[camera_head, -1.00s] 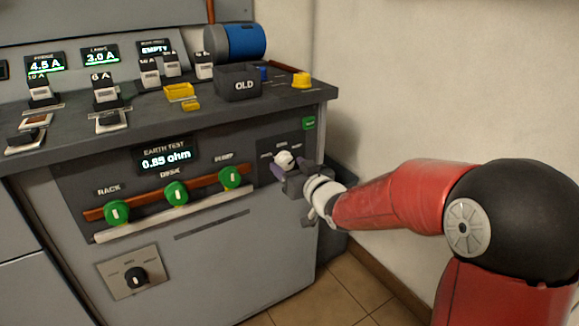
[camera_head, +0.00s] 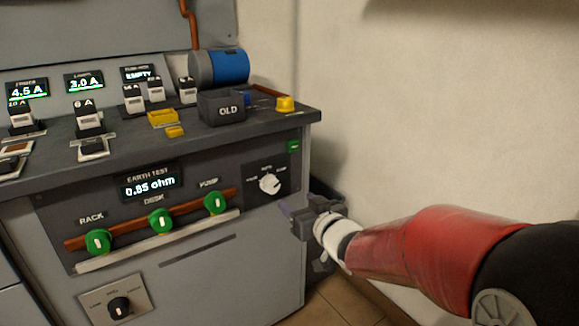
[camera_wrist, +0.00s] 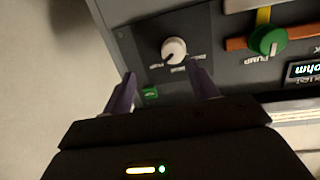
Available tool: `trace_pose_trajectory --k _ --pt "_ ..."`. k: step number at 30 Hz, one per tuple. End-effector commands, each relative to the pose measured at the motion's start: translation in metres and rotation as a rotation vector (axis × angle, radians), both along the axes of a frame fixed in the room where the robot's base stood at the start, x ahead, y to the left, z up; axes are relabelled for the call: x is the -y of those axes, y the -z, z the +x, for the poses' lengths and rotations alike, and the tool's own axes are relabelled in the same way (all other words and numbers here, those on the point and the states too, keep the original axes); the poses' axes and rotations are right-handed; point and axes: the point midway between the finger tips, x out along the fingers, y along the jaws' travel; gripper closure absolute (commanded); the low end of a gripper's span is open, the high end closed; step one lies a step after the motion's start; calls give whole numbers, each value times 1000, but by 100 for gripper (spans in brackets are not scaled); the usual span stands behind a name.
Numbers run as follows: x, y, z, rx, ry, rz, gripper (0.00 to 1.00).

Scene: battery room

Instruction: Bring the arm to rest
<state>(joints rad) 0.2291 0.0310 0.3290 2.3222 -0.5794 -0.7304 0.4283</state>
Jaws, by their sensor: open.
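My gripper (camera_head: 290,212) is at the right front of the grey cabinet, just right of and below the white selector knob (camera_head: 269,184) in the head view. Its purple fingers stand apart and hold nothing. In the wrist view the gripper (camera_wrist: 162,92) shows both fingers spread. The white knob (camera_wrist: 174,50) lies beyond them, clear of the fingers, with its pointer turned toward the lower left there. My red arm reaches in from the lower right.
The cabinet front carries green knobs (camera_head: 161,221) on a copper bar and a lower black selector (camera_head: 120,307). An OLD bin (camera_head: 222,107) and a yellow button (camera_head: 285,104) stand on top. A dark bin (camera_head: 325,192) is behind my gripper. The wall (camera_head: 450,110) is at right.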

Motion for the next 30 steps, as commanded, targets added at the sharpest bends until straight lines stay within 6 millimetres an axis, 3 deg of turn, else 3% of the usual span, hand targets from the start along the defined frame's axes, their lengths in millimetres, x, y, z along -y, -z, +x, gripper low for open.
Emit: trace_pose_trajectory --k 5,8,12,18,21,25,30 --pt "54 -13 -33 -141 235 -177 41" --pt "86 -14 -69 -268 360 -246 41" --pt "118 -9 -135 -478 473 -288 41" --pt "130 7 -230 -765 481 -275 41" --pt "127 12 -261 -856 451 -264 41" --pt "124 17 -282 -917 424 -256 41" --pt "124 18 -285 -930 419 -257 41"
